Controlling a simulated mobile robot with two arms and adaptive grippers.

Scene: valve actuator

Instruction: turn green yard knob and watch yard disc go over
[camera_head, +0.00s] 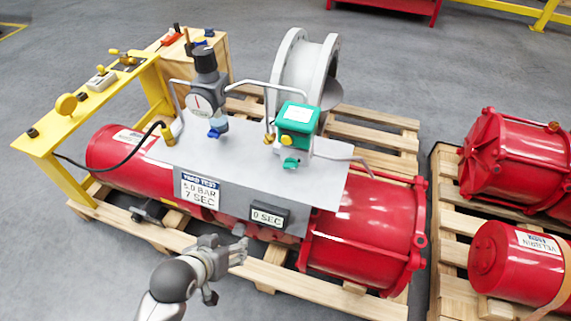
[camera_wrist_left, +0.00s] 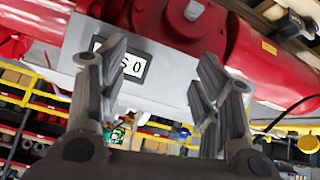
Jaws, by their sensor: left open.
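A green box (camera_head: 298,118) with a white label stands on the grey panel of the red actuator in the head view. A green knob (camera_head: 291,163) sits below its front, and a small yellow round part (camera_head: 286,140) is on its face. I cannot tell which part is the yard disc. My left gripper (camera_head: 240,252) is open and empty, low in front of the panel and apart from the knob. In the left wrist view its spread fingers (camera_wrist_left: 160,88) frame the display (camera_wrist_left: 128,66), which appears upside down; a small green patch (camera_wrist_left: 115,134) shows beyond. My right gripper is out of view.
A sign (camera_head: 199,187) reads 5.0 BAR, 7 SEC; the display (camera_head: 268,216) reads 0 SEC. A gauge (camera_head: 202,104) with a blue knob (camera_head: 214,133) stands left of the green box. Bent grey pipes flank the box. A yellow bench (camera_head: 92,98) is at left, more red cylinders (camera_head: 512,155) at right.

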